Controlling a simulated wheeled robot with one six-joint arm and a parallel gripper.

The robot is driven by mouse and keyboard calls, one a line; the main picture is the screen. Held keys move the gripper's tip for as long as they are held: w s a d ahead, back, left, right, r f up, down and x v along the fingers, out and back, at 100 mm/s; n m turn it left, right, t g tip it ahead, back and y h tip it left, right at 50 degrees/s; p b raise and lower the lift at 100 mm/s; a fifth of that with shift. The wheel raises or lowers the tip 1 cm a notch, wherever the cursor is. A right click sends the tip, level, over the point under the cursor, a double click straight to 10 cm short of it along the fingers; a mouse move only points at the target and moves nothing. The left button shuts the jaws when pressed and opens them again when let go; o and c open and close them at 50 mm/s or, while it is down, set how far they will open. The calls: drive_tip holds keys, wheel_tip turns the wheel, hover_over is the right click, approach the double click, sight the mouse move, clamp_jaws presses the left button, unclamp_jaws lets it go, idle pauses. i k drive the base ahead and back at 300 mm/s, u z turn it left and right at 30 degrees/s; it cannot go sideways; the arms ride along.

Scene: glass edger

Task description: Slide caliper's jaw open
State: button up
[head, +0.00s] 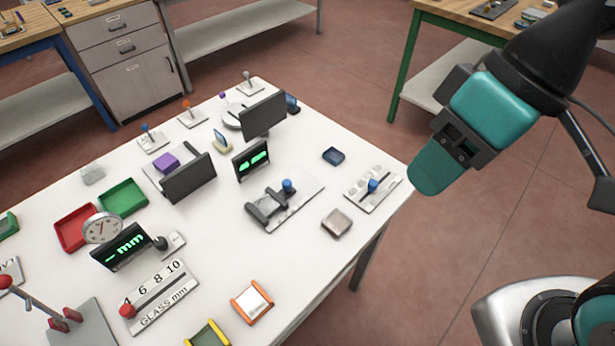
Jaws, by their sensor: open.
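A dark grey caliper-like device (266,209) with jaw-shaped blocks lies on a light plate near the middle of the white table (310,255). A blue knob (288,185) stands on its right part. The picture is too small to tell how far its jaw stands open. My teal and black gripper (455,140) hangs in the air at the upper right, beyond the table's right edge. It is open, apart from the device, with nothing seen in it.
A plate with a blue-knobbed slider (372,187) lies right of the device. A grey block (337,222) and a dark blue block (333,156) are nearby. A dark screen with green marks (251,160) stands behind. An orange tray (251,303) lies near the front edge.

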sight(287, 190)
drive_tip(key=z, duration=0.5)
drive_tip(key=i, duration=0.35)
drive_tip(key=u, duration=1.3)
